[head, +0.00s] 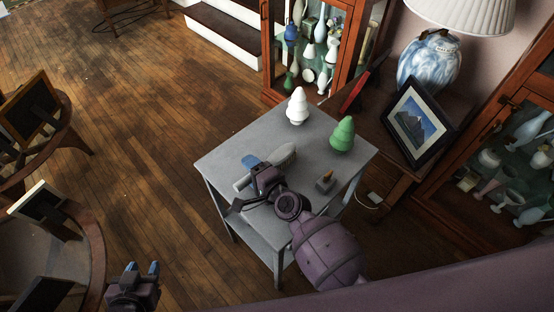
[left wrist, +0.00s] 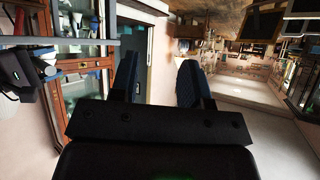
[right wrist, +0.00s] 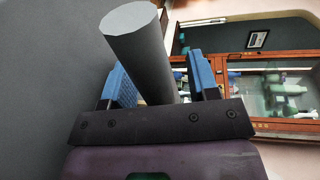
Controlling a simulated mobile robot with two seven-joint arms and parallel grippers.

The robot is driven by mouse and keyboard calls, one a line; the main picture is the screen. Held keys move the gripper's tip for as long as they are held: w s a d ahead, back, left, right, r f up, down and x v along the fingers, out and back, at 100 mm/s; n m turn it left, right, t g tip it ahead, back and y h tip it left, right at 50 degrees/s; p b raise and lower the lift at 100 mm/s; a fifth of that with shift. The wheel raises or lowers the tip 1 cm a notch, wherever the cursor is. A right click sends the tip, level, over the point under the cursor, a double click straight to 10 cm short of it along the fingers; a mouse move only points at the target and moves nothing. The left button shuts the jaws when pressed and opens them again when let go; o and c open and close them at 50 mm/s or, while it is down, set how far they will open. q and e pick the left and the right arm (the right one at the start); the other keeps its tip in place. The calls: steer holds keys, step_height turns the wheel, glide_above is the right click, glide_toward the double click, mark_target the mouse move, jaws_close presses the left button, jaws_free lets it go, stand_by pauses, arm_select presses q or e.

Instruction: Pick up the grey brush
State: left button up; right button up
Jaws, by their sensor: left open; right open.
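The grey brush (head: 284,155) lies on the small grey table (head: 225,149), with its pale head showing beyond my right gripper. My right gripper (head: 254,166) is over the table at the brush and hides part of it. In the right wrist view, a grey cylinder that looks like the brush handle (right wrist: 140,45) stands between the spread blue fingers of my right gripper (right wrist: 160,82). The fingers are open around it; contact cannot be told. My left gripper (head: 145,270) is open and empty, low at the left, away from the table. It also shows in the left wrist view (left wrist: 160,82).
A white tree figure (head: 297,107), a green tree figure (head: 342,135) and a small grey block with an orange top (head: 325,181) stand on the table. A framed picture (head: 418,120) and a lamp (head: 430,60) are behind it.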

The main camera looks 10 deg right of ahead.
arm_select(q)
steer(key=shift+s+f, duration=0.1)
steer(key=shift+f, duration=0.2)
arm_select(e)
jaws_close()
arm_select(q)
steer(key=shift+r, duration=0.1)
arm_select(e)
steer(key=shift+r, duration=0.15)
